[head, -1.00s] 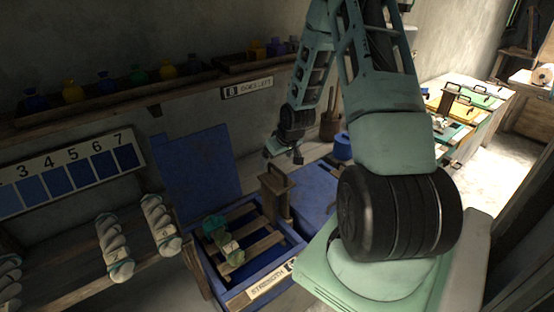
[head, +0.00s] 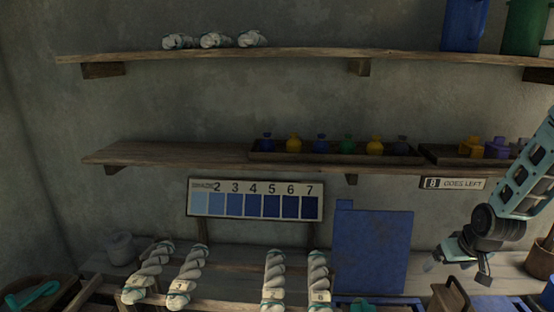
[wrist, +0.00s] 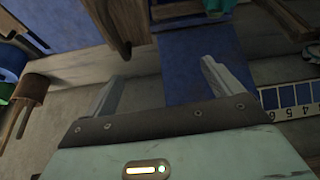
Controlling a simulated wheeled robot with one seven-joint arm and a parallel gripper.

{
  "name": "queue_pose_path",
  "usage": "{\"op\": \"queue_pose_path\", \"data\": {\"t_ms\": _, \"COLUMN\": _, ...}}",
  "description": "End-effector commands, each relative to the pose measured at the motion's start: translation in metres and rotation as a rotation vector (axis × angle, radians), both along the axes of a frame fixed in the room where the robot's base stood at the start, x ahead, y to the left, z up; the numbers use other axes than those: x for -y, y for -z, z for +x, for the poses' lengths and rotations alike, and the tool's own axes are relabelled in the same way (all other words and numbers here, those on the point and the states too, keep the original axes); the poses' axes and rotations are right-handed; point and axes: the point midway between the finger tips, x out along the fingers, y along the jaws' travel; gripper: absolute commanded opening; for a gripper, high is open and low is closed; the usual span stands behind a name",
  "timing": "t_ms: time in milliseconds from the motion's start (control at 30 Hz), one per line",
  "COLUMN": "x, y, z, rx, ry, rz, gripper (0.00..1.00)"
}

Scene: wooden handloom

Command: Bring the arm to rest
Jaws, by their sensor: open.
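My gripper (head: 468,262) is at the right of the head view, hanging from my pale green arm in front of the wall and above the bench. In the wrist view my gripper (wrist: 165,85) shows two grey fingers spread apart with nothing between them. Beyond the fingers is a blue panel (wrist: 203,75), which also stands upright in the head view (head: 372,250), left of my gripper. The gripper touches nothing that I can see.
White yarn skeins (head: 190,265) lie on the rack at the bottom. A numbered blue shade chart (head: 255,200) hangs above them. A shelf (head: 170,153) holds small coloured bottles. A wooden handle (head: 450,297) stands below my gripper. A basket (head: 540,260) is at right.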

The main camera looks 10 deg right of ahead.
Motion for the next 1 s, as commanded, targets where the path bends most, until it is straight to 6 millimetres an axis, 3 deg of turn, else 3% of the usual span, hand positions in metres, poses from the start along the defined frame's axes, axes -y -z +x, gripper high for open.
{"op": "queue_pose_path", "data": {"t_ms": 33, "x": -0.032, "y": -0.005, "z": 0.008, "rx": -0.012, "ry": -0.056, "rz": 0.002, "gripper": 0.91}}
{"op": "queue_pose_path", "data": {"t_ms": 133, "x": -0.101, "y": -0.020, "z": 0.010, "rx": -0.056, "ry": -0.161, "rz": 0.012, "gripper": 0.91}}
{"op": "queue_pose_path", "data": {"t_ms": 267, "x": -0.192, "y": -0.038, "z": -0.010, "rx": -0.123, "ry": -0.305, "rz": 0.017, "gripper": 0.91}}
{"op": "queue_pose_path", "data": {"t_ms": 400, "x": -0.277, "y": -0.054, "z": -0.056, "rx": -0.195, "ry": -0.458, "rz": 0.012, "gripper": 0.91}}
{"op": "queue_pose_path", "data": {"t_ms": 500, "x": -0.325, "y": -0.062, "z": -0.102, "rx": -0.248, "ry": -0.568, "rz": -0.002, "gripper": 0.91}}
{"op": "queue_pose_path", "data": {"t_ms": 633, "x": -0.366, "y": -0.069, "z": -0.165, "rx": -0.310, "ry": -0.693, "rz": -0.026, "gripper": 0.91}}
{"op": "queue_pose_path", "data": {"t_ms": 800, "x": -0.387, "y": -0.073, "z": -0.224, "rx": -0.367, "ry": -0.797, "rz": -0.054, "gripper": 0.91}}
{"op": "queue_pose_path", "data": {"t_ms": 1000, "x": -0.390, "y": -0.076, "z": -0.245, "rx": -0.388, "ry": -0.832, "rz": -0.066, "gripper": 0.91}}
